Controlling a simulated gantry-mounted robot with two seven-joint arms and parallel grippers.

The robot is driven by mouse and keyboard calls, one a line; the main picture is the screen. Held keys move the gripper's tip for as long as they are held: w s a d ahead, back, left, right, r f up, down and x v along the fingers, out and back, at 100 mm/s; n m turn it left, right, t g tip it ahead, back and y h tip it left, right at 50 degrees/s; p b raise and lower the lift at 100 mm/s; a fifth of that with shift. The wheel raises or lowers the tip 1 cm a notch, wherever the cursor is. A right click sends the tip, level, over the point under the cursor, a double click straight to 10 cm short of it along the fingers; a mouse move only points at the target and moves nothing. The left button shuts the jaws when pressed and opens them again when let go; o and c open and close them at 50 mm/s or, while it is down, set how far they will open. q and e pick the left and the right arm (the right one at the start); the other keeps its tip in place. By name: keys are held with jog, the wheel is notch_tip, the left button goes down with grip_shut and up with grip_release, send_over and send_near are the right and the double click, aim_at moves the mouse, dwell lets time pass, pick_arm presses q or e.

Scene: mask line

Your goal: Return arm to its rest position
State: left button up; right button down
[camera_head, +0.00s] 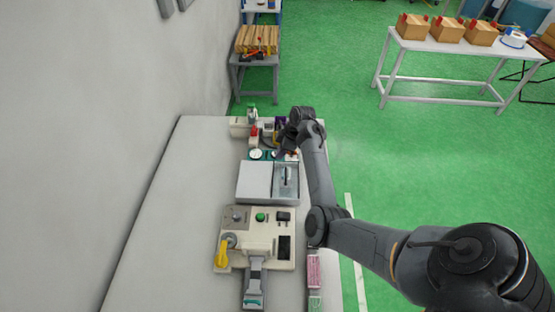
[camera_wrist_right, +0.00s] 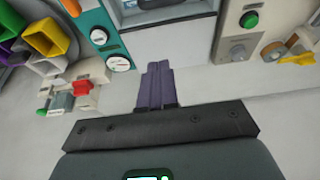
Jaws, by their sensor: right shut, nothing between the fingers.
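My right arm (camera_head: 317,175) reaches in from the lower right over the right side of the grey worktable (camera_head: 165,210). My right gripper (camera_head: 284,151) hangs at the far part of the table, beside a teal panel with round dials (camera_head: 256,154). In the right wrist view the two dark fingers of the right gripper (camera_wrist_right: 158,82) are pressed together with nothing between them. My left gripper is in neither view.
A cream fixture with a red knob (camera_wrist_right: 81,87) and coloured bins (camera_wrist_right: 48,38) are close by.

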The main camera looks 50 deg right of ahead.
jog(key=s+a+r+m+h, duration=0.1)
jog(key=s+a+m, duration=0.1)
jog(key=s+a, duration=1.3)
jog(key=s+a+m+h, duration=0.1)
jog(key=s+a+m, duration=0.2)
jog(key=s+a, duration=1.2)
jog(key=w+a+r+p, duration=0.2)
jog(key=r+p, duration=0.5)
jog(key=w+a+r+p, duration=0.2)
jog(key=r+p, duration=0.5)
jog(key=shift+w+r, duration=0.25)
